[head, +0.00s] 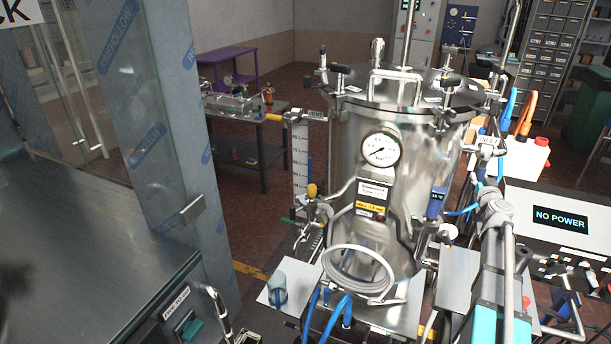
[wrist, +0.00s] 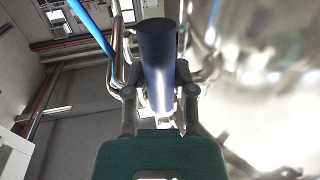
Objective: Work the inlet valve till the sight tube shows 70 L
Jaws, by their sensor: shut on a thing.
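The steel vessel (head: 352,150) stands upright in the middle of the head view, with a round dial gauge (head: 381,149) on its front. The sight tube with its pale scale (head: 300,160) runs upright along the vessel's left side; its level is too small to read. In the wrist view my gripper (wrist: 159,92) is shut on a dark blue cylinder (wrist: 158,45), with a finger on each side. I cannot tell whether this cylinder belongs to the inlet valve.
A box reading "NO POWER" (head: 560,218) stands at the right. Blue hoses (head: 337,315) and a coiled grey hose (head: 330,262) crowd the vessel's foot. A clear beaker (head: 277,288) stands at the lower left. A steel counter (head: 80,240) fills the left.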

